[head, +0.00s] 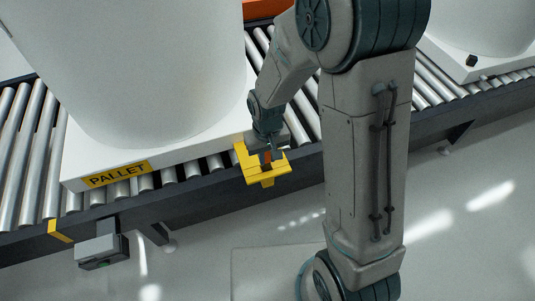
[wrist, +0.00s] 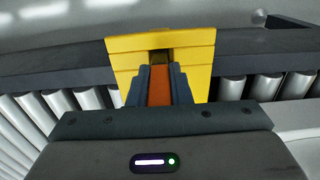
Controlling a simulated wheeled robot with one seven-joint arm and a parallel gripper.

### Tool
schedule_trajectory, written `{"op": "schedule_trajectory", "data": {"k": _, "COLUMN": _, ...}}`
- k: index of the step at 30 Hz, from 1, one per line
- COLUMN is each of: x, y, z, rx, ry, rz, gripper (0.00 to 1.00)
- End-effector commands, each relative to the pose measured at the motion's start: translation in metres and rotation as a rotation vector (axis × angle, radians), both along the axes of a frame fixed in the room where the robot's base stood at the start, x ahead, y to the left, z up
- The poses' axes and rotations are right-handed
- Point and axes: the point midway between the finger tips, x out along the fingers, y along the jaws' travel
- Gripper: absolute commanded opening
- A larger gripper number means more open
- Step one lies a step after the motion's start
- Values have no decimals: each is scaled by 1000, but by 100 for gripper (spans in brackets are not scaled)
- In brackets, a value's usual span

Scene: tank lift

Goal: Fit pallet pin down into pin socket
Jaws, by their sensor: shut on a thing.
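The pallet pin (wrist: 159,88) is an orange-brown piece held between the fingers of my gripper (wrist: 160,78), which is shut on it. In the head view the pin (head: 267,157) shows as a small orange spot below my gripper (head: 268,150). The yellow pin socket (head: 265,176) is a bracket on the conveyor's near side, by the pallet's right end. In the wrist view the socket (wrist: 193,58) has a dark slot at its middle, just past the fingertips. The pin's lower end is hidden, so I cannot tell how deep it sits.
A white pallet (head: 205,150) with a yellow label carries a large white tank (head: 140,60) on the roller conveyor (head: 35,130). A grey box (head: 100,249) hangs from the conveyor's front. Another white tank (head: 480,28) stands at the right. The floor in front is clear.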

Motion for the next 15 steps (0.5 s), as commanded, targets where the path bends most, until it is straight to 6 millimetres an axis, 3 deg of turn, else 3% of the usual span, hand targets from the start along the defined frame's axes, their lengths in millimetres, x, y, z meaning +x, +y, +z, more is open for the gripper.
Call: {"op": "schedule_trajectory", "data": {"k": 15, "x": 0, "y": 0, "z": -14, "rx": 0, "ry": 0, "rz": 0, "gripper": 0}}
